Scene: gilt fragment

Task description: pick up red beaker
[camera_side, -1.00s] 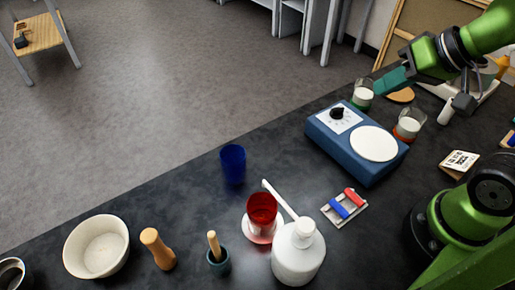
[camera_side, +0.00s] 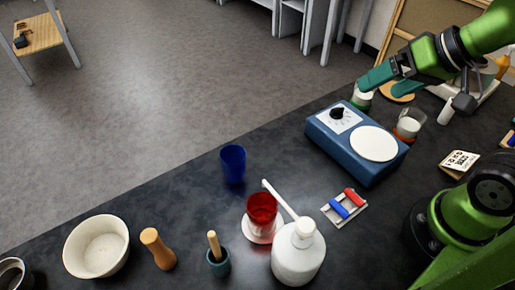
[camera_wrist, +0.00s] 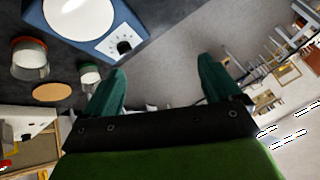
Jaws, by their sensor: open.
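The red beaker (camera_side: 262,208) stands upright on a small pale saucer (camera_side: 262,232) near the front middle of the dark table in the side view. My gripper (camera_side: 366,82) is at the upper right, well away from the beaker, above the back edge of the table near the blue hot plate. Its teal fingers are apart and empty in the wrist view (camera_wrist: 160,85). The red beaker is not visible in the wrist view.
A white wash bottle (camera_side: 298,254) stands close beside the beaker, its spout reaching past it. A blue cup (camera_side: 233,164) stands behind.

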